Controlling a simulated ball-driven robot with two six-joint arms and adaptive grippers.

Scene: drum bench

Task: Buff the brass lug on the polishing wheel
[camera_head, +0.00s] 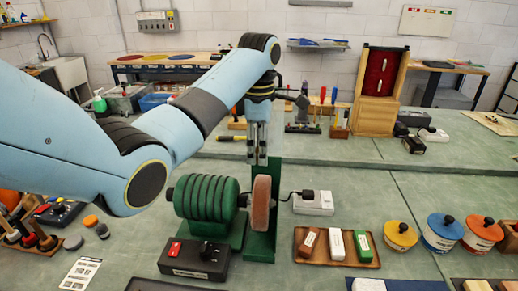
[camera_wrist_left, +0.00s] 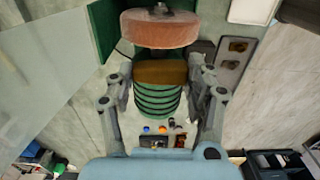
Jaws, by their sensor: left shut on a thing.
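My left gripper (camera_head: 258,160) points down above the polishing wheel (camera_head: 261,204), a tan disc on the right of a green ribbed motor (camera_head: 204,197). In the left wrist view my left gripper (camera_wrist_left: 161,75) is shut on the brass lug (camera_wrist_left: 160,72), a brownish-gold piece spanning the fingertips. The wheel (camera_wrist_left: 160,30) lies just beyond the lug there, and the green motor (camera_wrist_left: 158,102) shows behind it. I cannot tell whether lug and wheel touch. In the head view the lug is not clearly seen. My right gripper is in neither view.
A dark control box (camera_head: 194,260) with a red switch stands in front of the motor. A green upright plate (camera_head: 262,246) stands by the wheel. A wooden tray (camera_head: 337,259) of compound bars and several lidded tins (camera_head: 400,237) are to the right. A white socket block (camera_head: 313,203) sits behind.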

